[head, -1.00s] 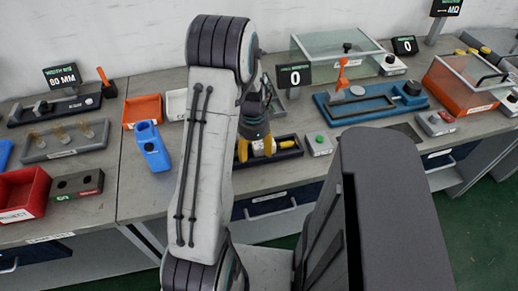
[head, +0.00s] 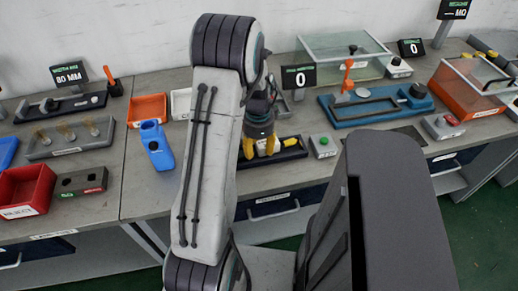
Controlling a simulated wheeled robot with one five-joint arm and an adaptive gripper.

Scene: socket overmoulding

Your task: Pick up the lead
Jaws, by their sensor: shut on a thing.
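My gripper (head: 259,146), with yellow fingers, points down over the black tray (head: 301,153) on the bench, partly behind my own arm. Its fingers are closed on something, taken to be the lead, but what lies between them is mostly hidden. A yellow piece with a pale end (head: 290,142) shows in the tray just right of the fingers. I cannot tell whether it joins what I hold, or whether the held part is clear of the tray.
A button box with a green button (head: 323,146) stands right of the tray. A blue fixture (head: 378,108) and a glass-sided box (head: 340,55) stand behind and to the right. A blue holder (head: 157,148) and red bin (head: 24,188) are on the left.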

